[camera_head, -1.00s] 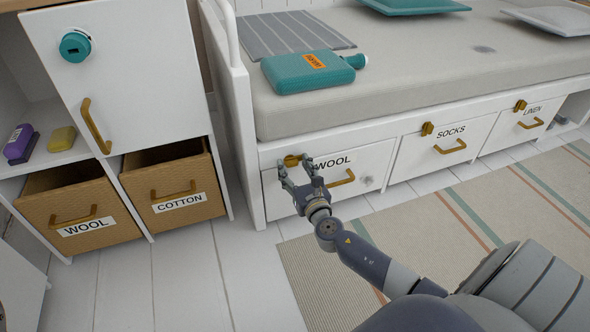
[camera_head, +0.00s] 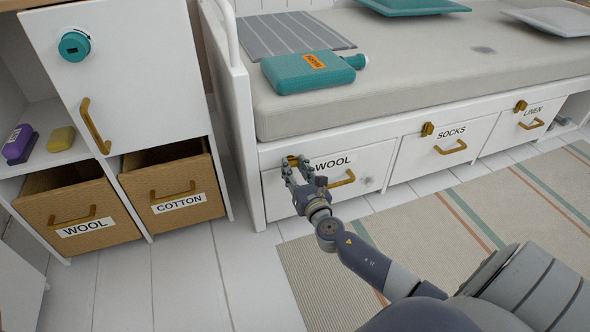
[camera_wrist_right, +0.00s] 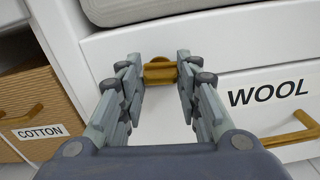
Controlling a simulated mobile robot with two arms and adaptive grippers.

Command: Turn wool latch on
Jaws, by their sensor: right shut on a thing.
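The wool latch (camera_head: 291,160) is a small brass-coloured block at the top left of the white bed drawer labelled WOOL (camera_head: 362,168). It also shows in the right wrist view (camera_wrist_right: 160,72), lying crosswise between the fingertips. My right gripper (camera_head: 296,168) is at the latch and shut on it, one finger on each side. In the wrist view my right gripper (camera_wrist_right: 156,78) partly covers the latch's ends. The WOOL drawer is closed. My left gripper is not in view.
The SOCKS latch (camera_head: 428,129) and LINEN latch (camera_head: 520,106) are on drawers to the right. The WOOL drawer's handle (camera_head: 342,179) is right of my gripper. WOOL (camera_head: 80,215) and COTTON (camera_head: 178,190) baskets stand left. A striped rug (camera_head: 450,230) covers the floor in front.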

